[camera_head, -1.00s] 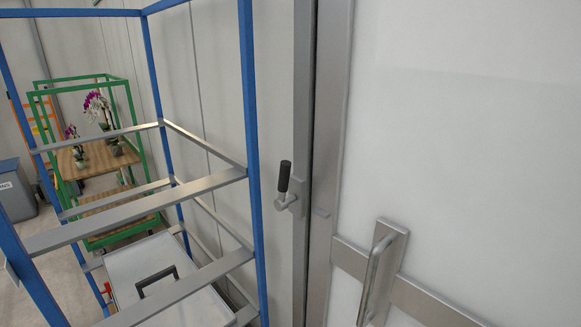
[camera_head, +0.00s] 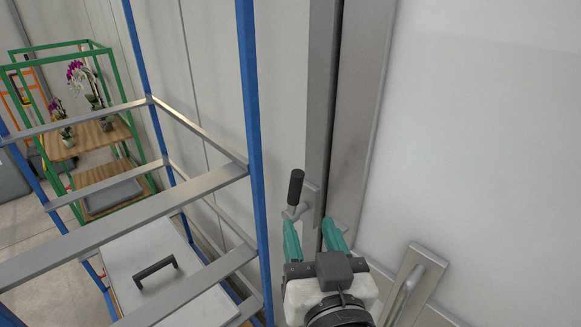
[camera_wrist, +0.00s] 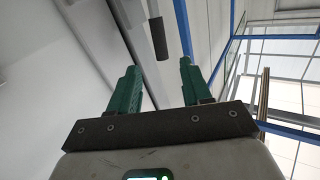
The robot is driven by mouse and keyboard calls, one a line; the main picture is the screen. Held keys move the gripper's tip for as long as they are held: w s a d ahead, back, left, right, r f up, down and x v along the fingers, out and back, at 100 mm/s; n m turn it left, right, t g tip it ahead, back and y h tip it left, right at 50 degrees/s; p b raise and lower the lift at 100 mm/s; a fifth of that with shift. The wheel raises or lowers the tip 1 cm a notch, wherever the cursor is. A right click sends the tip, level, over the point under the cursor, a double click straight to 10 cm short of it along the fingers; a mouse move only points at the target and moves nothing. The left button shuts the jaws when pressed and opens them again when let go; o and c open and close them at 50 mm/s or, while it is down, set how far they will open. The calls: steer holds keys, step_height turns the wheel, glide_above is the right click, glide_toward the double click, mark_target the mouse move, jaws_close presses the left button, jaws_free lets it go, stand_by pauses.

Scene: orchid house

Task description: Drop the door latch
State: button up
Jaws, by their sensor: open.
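The door latch (camera_head: 296,190) has a black grip that points up from a metal pivot on the door frame, left of the white door (camera_head: 480,150). My gripper (camera_head: 314,226) is open, its two green fingers just below the latch in the head view. In the wrist view the black grip (camera_wrist: 158,38) shows beyond and between the open fingertips of my gripper (camera_wrist: 152,62). The fingers look empty, and I see no clear contact with the latch. The latch pivot is partly covered by the left finger.
A blue-posted rack (camera_head: 252,130) with metal rails stands close on the left, holding a white lidded box (camera_head: 150,255). A door pull handle (camera_head: 410,285) is at the lower right. A green cart (camera_head: 100,160) with orchids stands behind.

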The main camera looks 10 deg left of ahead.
mark_target(297, 190)
steer(key=p+x, duration=0.3)
steer(key=x, duration=0.8)
steer(key=shift+w, duration=0.3)
jaws_close()
